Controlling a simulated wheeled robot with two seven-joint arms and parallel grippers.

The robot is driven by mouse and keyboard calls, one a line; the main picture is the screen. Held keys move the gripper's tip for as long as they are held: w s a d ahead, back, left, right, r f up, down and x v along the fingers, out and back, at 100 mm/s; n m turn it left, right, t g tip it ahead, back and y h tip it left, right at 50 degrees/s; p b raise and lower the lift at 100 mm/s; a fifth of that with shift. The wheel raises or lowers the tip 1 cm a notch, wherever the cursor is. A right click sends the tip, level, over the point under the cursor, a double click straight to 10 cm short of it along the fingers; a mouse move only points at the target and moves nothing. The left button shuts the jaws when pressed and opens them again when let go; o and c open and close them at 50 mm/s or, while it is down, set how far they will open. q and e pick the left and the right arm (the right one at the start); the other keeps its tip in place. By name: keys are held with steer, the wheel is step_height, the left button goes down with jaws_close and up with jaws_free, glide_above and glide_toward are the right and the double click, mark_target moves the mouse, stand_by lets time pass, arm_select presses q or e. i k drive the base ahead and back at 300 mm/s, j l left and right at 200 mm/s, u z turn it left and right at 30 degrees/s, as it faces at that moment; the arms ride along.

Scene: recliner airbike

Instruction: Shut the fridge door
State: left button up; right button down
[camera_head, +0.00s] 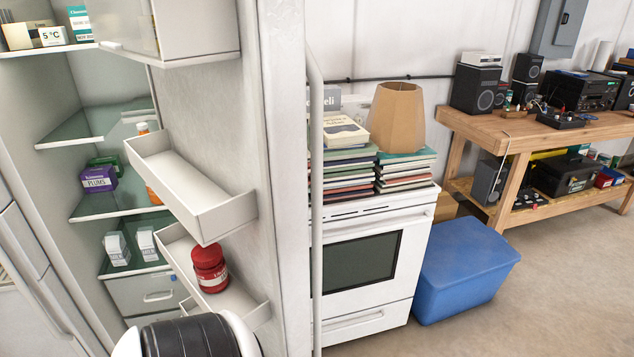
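The fridge door (284,140) stands open, its shelved inner side facing left and its edge towards me. A long pale handle (316,190) runs down its outer right side. The fridge interior (100,90) is open to view on the left, with glass shelves holding cartons and boxes. The door's white bins (190,190) stick out to the left; the lower one holds a red jar (210,268). A black and white part of my own arm shows at the bottom, in front of the lower door bin. Neither gripper's fingers show.
A white oven (365,265) with stacked books and a lampshade (397,117) stands right of the door. A blue bin (465,270) is on the floor beside it. A wooden workbench (560,135) with electronics stands at the back right. Floor at the lower right is clear.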

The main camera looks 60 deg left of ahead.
mark_target(227, 157)
steer(key=i+l+u, duration=0.1)
steer(key=i+u, duration=0.15)
steer(key=i, duration=0.15)
steer(key=i+l+u, duration=0.25)
steer(key=i, duration=0.15)
steer(key=i+u, duration=0.15)
steer(key=u, duration=0.25)
steer(key=i+u, duration=0.15)
steer(key=u, duration=0.25)
steer(key=i+u, duration=0.15)
steer(key=u, duration=0.3)
steer(key=i+u, duration=0.15)
steer(key=u, duration=0.25)
steer(key=i+l+u, duration=0.1)
steer(key=u, duration=0.3)
steer(key=l, duration=0.1)
